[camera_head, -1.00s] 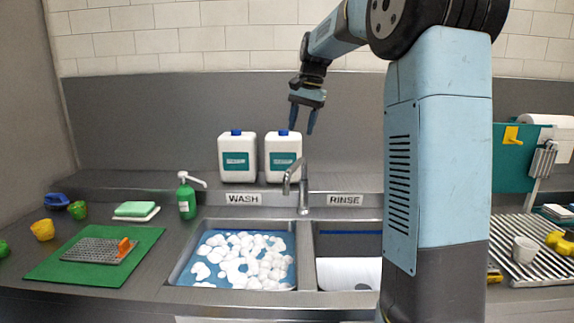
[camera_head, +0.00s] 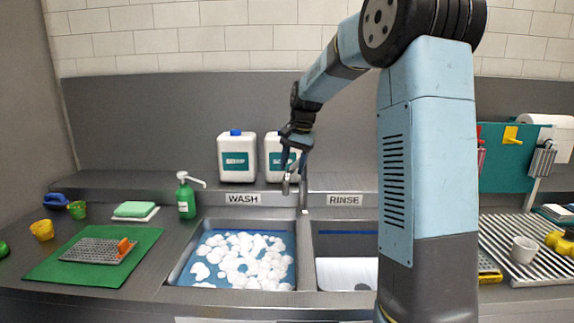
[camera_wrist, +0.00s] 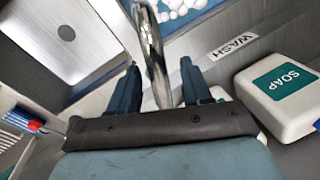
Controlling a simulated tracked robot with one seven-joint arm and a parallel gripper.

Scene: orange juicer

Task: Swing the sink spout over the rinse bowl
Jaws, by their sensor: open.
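The chrome sink spout (camera_head: 303,197) rises between the wash and rinse bowls. Its upper part is mostly hidden behind my gripper in the head view. My gripper (camera_head: 291,178) is open at the spout's upper end. In the wrist view the spout (camera_wrist: 152,50) passes between the two dark blue fingers of my gripper (camera_wrist: 158,82), with the fingers apart on either side. I cannot tell whether either finger touches it. The rinse bowl (camera_head: 346,225), right of the spout, is partly hidden by my arm. The wash bowl (camera_head: 186,262) on the left holds white suds.
Two white soap jugs stand on the back ledge: the left one (camera_head: 237,171) is clear of my gripper, the right one (camera_head: 272,168) close behind it. A green pump bottle (camera_head: 187,200) stands left of the wash bowl. A drying rack (camera_head: 511,256) lies at right.

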